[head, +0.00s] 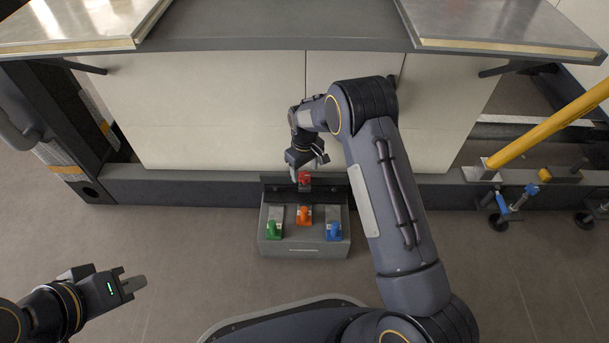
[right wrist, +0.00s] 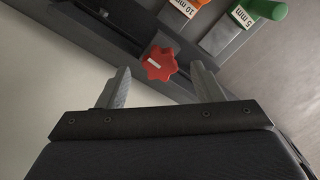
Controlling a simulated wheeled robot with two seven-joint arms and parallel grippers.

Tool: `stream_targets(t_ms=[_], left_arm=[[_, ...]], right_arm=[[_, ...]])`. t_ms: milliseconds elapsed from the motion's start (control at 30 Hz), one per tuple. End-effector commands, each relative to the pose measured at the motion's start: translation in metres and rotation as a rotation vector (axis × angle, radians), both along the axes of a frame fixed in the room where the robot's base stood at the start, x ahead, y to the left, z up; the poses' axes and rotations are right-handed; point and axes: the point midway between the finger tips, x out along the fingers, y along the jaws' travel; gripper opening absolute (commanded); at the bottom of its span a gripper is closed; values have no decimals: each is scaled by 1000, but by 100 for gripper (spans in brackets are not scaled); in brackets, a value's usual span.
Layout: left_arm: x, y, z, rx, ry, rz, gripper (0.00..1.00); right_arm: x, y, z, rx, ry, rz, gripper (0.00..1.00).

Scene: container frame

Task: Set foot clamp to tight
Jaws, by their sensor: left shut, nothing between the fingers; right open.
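A red star-shaped knob (head: 304,178) with a white mark sits at the back of a grey floor box (head: 290,251), against the dark frame rail. In the right wrist view the red knob (right wrist: 158,65) lies ahead of my fingertips, roughly between them. My right gripper (head: 308,165) is open above the knob and points down; its fingers (right wrist: 160,85) hold nothing. I cannot tell if they touch the knob. No label in view names the foot clamp. My left gripper (head: 134,284) is shut and empty at the lower left, away from the box.
The box carries green (head: 273,229), orange (head: 304,215) and blue (head: 333,231) handles; orange reads 10 mm and green 5 mm in the wrist view. A yellow bar (head: 550,125) and a blue-handled fitting (head: 503,207) stand at right. White panels (head: 210,110) rise behind the rail.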

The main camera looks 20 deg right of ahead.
Motion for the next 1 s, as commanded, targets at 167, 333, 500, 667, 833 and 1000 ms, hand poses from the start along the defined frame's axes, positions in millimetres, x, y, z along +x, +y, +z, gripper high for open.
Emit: stream_targets(t_ms=[167,333,500,667,833,1000], left_arm=[[0,0,-11,0,0,0,0],[0,0,-10,0,0,0,0],[0,0,-10,0,0,0,0],[0,0,-10,0,0,0,0],[0,0,-10,0,0,0,0],[0,0,-8,0,0,0,0]], right_arm=[[0,0,-20,0,0,0,60],[0,0,-20,0,0,0,60],[0,0,-20,0,0,0,47],[0,0,-20,0,0,0,26],[0,0,-20,0,0,-1,16],[0,0,-19,0,0,-25,16]])
